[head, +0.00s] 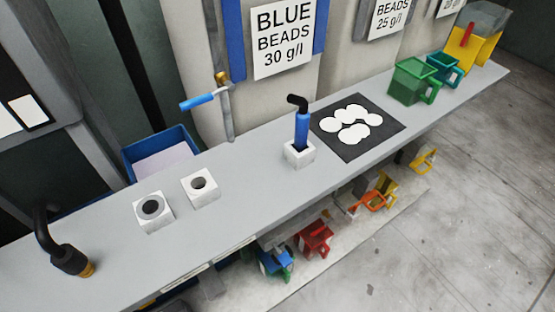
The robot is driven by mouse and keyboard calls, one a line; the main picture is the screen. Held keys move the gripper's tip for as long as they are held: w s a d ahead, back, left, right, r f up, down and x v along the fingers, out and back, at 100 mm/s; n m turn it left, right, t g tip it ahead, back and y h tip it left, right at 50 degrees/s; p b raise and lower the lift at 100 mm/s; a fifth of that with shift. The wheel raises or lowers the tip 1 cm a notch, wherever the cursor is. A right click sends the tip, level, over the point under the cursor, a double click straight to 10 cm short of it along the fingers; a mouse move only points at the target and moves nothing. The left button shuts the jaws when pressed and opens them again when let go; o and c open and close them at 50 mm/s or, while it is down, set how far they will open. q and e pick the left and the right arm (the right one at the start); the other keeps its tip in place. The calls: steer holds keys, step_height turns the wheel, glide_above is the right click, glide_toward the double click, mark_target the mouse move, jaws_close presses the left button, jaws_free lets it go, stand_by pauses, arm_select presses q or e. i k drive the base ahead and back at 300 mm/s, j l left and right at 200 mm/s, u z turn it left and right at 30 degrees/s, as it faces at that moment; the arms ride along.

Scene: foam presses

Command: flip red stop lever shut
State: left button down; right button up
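I see no clearly recognisable red stop lever. Neither of my grippers is in view.
On the grey bench (250,165) stand two white blocks with round holes (154,211), a blue tool in a white holder (299,153), a black mat with white discs (384,129) and green jugs (411,82). A black nozzle (68,258) lies front left. Coloured jugs stand below.

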mark_target(321, 229)
steer(key=k+l, duration=0.15)
steer(key=k, duration=1.25)
